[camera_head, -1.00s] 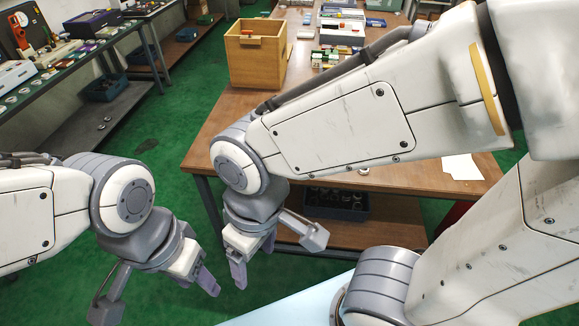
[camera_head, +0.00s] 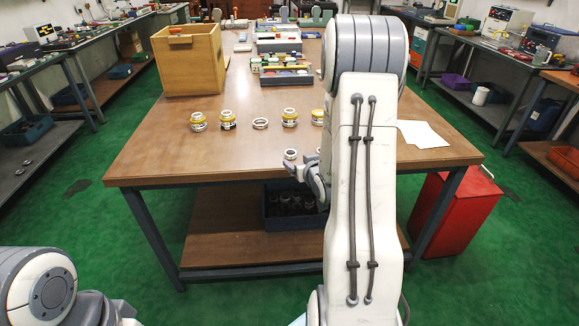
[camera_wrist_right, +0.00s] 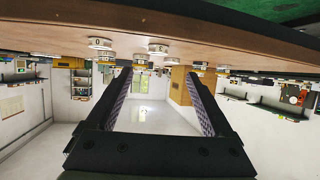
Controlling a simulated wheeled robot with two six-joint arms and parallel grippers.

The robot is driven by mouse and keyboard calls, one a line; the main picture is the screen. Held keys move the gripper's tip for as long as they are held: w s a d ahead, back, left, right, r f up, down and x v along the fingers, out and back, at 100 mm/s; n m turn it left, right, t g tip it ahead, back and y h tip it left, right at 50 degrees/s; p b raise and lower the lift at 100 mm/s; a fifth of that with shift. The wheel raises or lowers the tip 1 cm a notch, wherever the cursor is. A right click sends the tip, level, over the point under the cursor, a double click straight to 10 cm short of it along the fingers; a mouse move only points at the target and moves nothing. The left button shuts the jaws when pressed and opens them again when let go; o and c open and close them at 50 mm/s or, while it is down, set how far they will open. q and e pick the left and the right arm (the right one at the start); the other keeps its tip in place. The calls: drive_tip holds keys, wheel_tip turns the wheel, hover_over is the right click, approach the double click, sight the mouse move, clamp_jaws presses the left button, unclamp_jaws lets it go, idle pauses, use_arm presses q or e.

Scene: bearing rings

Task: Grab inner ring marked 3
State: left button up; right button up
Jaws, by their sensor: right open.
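Several bearing rings stand in a row on the wooden table: a yellow-banded one at the left (camera_head: 198,122), another (camera_head: 227,120), a flat pale ring (camera_head: 260,123) and a yellow-banded one (camera_head: 289,117). One more (camera_head: 317,117) is beside my right arm. A small pale ring (camera_head: 290,154) lies nearer the front edge. My right gripper (camera_head: 299,172) is at the table's front edge, close to the small ring. In the right wrist view its jaws (camera_wrist_right: 159,74) are open and empty, with rings beyond the fingertips. My left gripper is out of view.
A wooden box (camera_head: 188,70) stands at the table's back left. White papers (camera_head: 422,134) lie at the right. A dark bin (camera_head: 285,207) sits on the lower shelf, and a red container (camera_head: 455,210) stands right of the table. The table's front left is clear.

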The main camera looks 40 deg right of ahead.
sight(289, 151)
drive_tip(key=shift+d+p+x, duration=0.2)
drive_tip(key=shift+p+x, duration=0.15)
drive_tip(key=shift+x, duration=4.9)
drive_tip(key=c, duration=1.3)
drive_tip(key=shift+r, duration=0.1)
clamp_jaws()
drive_tip(key=shift+r, duration=0.1)
